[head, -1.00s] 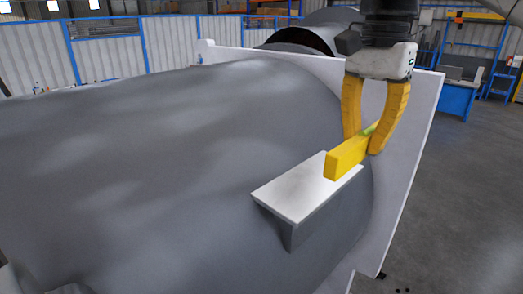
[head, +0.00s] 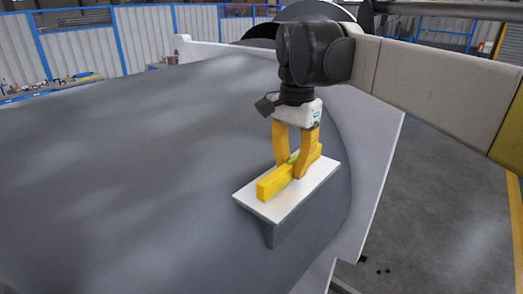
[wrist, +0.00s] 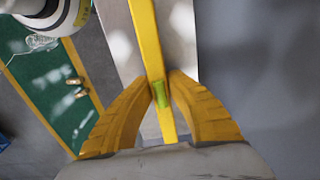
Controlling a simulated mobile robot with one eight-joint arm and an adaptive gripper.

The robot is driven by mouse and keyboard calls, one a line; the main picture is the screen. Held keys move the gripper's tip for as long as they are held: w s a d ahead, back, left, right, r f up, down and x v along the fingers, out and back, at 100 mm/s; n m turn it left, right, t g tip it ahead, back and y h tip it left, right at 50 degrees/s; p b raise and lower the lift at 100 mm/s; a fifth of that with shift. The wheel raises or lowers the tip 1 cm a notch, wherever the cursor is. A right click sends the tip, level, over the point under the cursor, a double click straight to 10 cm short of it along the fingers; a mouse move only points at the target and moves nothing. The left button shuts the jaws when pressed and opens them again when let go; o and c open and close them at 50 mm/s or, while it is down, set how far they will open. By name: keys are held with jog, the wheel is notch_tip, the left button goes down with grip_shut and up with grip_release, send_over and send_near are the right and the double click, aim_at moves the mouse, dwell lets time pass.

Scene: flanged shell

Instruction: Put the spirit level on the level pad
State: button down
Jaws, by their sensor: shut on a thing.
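The spirit level (head: 273,184) is a yellow bar with a green vial at its middle. In the head view it lies lengthwise over the level pad (head: 318,184), a white flat plate on a grey bracket on the shell's side. It looks on or just above the plate; I cannot tell if it touches. My gripper (head: 293,168) points down with its yellow fingers shut on the level's middle. In the wrist view the fingers (wrist: 163,92) close on both sides of the level (wrist: 146,40) by the green vial (wrist: 162,94), with the pad (wrist: 184,40) beneath.
The large grey shell (head: 130,160) curves up left of the pad. A white flange (head: 375,165) stands behind and right of it. The wrist view shows a green surface (wrist: 50,100) with small items at left. Open floor (head: 440,200) lies at right.

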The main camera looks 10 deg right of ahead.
aim_at(293, 162)
jog(key=shift+f, duration=0.1)
jog(key=c, duration=1.4)
grip_release()
jog(key=shift+c, duration=0.2)
notch_tip(293, 162, up, 12)
jog(key=b, duration=0.2)
